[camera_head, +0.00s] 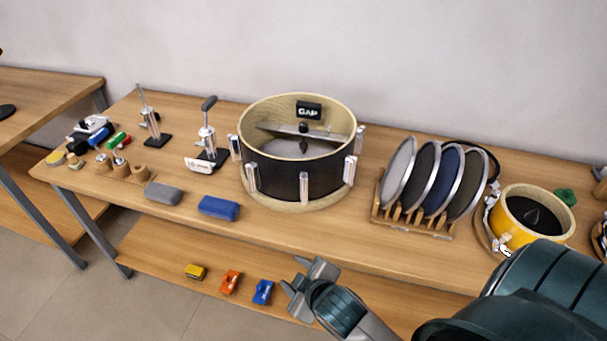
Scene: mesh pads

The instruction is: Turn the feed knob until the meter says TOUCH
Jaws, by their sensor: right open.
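A black drum shell (272,172) with a pale wooden rim and silver lugs stands upright in the middle of the wooden bench. Inside it, a small black meter (308,110) at the back wall reads GAP. A grey bar crosses the drum, with a small dark knob (303,128) on it; this looks like the feed knob, but it is small. My right gripper (304,277) is open and empty, in front of the bench edge, below and apart from the drum. My left gripper is out of view.
A wooden rack (412,228) of round mesh pads and a yellow drum (535,220) stand to the right. Grey (163,193) and blue (219,208) blocks lie left of the drum. Upright metal tools (208,140) stand behind. A lower shelf (150,260) holds small coloured pieces.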

